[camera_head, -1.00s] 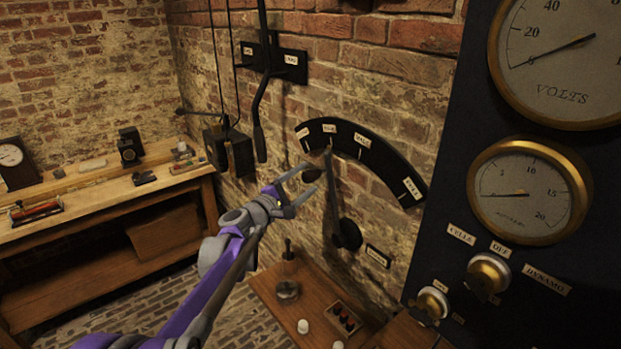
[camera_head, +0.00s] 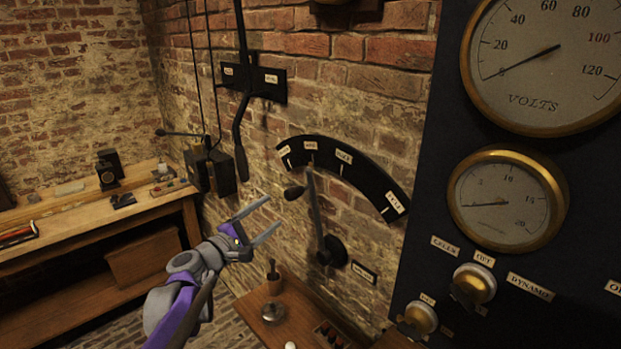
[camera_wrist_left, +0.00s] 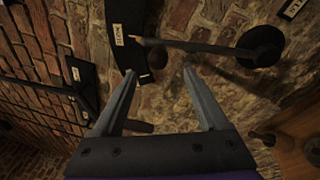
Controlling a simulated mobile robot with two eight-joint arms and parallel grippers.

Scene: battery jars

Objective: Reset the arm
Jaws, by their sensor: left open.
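My left gripper (camera_head: 275,212) is open and empty in front of the brick wall, its two grey fingers pointing up and right. A wall lever (camera_head: 317,215) with a dark round knob (camera_head: 294,192) stands just beyond the fingertips, apart from them in the picture. The lever's tip lies near the second label from the left on a black curved scale (camera_head: 362,176). In the left wrist view, the open fingers (camera_wrist_left: 158,72) have nothing between them, and the lever (camera_wrist_left: 195,46) runs across above the tips. My right gripper is not in view.
A dark panel with a volts dial (camera_head: 545,62), a smaller dial (camera_head: 507,200) and brass knobs (camera_head: 474,283) stands at right. A long black lever (camera_head: 240,120) hangs on the wall. A wooden bench (camera_head: 80,215) is at left, a small wooden table (camera_head: 250,310) below.

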